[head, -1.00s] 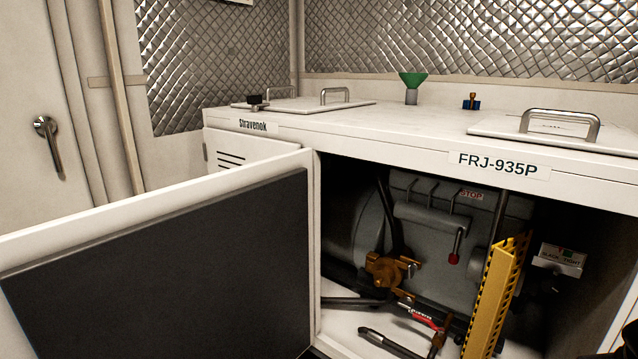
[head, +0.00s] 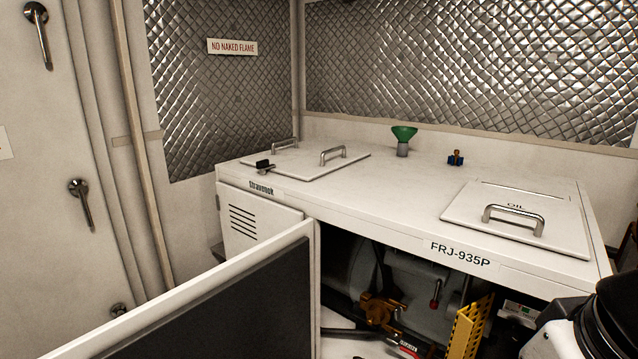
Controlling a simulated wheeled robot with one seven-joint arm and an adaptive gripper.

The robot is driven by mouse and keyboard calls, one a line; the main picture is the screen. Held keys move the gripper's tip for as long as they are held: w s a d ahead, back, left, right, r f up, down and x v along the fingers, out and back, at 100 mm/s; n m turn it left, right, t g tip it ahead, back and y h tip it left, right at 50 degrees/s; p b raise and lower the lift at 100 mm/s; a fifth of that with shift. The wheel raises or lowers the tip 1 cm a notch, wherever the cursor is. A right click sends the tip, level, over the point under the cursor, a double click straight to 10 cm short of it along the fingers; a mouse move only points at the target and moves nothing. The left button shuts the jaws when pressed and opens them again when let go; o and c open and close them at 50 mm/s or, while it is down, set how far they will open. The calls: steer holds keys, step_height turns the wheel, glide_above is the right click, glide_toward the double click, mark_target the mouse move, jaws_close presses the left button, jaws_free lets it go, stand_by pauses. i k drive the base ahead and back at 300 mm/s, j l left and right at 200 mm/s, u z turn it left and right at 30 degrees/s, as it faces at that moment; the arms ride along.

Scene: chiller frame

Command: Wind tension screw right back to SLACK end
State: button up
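The chiller unit (head: 395,225), labelled FRJ-935P, stands with its front compartment open. Low at the right inside it is a small pale box (head: 521,310) with a coloured indicator, partly cut off by my arm; its lettering is too small to read now. A brown metal fitting (head: 380,309) and a red-tipped lever (head: 436,293) are further left. I cannot make out the tension screw itself. My arm enters at the lower right, but my gripper's fingers do not show.
The open door (head: 230,310) juts out at the lower left. A red-handled tool (head: 408,350) lies on the compartment floor.

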mark_target(512, 333)
steer(key=l+u, duration=0.25)
steer(key=l, duration=1.05)
